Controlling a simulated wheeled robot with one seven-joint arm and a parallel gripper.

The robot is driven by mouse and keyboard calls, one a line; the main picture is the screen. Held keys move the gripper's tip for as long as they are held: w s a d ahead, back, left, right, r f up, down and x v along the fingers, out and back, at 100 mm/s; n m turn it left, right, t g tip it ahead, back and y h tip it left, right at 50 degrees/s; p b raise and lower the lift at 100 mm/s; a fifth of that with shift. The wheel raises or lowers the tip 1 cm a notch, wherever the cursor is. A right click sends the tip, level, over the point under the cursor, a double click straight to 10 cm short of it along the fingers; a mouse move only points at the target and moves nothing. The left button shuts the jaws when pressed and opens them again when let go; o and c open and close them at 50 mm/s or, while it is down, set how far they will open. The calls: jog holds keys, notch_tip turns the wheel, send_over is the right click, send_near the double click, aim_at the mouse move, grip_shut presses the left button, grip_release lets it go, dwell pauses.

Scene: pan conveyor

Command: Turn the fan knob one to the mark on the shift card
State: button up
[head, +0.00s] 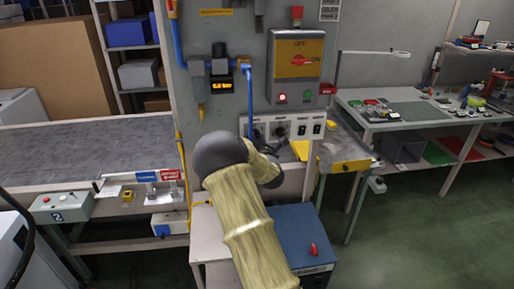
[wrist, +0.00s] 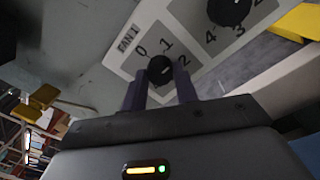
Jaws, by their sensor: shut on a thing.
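The FAN 1 knob (wrist: 160,69) is a black round knob on a light panel plate in the wrist view. The numbers 0, 1 and 2 stand around it, and the label FAN 1 is at its left. My gripper (wrist: 160,84) has one dark finger on each side of the knob and is shut on it. The knob's pointer direction cannot be made out.
A second black knob (wrist: 229,10) with its own numbers sits close beside FAN 1. A grey switch box (head: 297,68) with a red handle is above the panel. A blue cabinet (head: 300,240) stands below my arm. The green floor at the right is open.

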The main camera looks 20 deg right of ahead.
jog(key=shift+a+f+m+g+h+b, duration=0.15)
jog(key=shift+m+h+b, duration=0.1)
jog(key=shift+m+b, duration=4.05)
jog(key=shift+f+m+g+h+b, duration=0.1)
jog(key=shift+m+g+h+b, duration=0.15)
jog(key=shift+m+b, duration=4.05)
jog(key=shift+a+f+m+g+h+b, duration=0.2)
jog(key=shift+m+b, duration=1.6)
jog(key=shift+m, duration=5)
jog(key=shift+d+r, duration=0.15)
jog(key=o, duration=0.9)
jog(key=shift+o, duration=0.4)
jog(key=shift+r, duration=0.1)
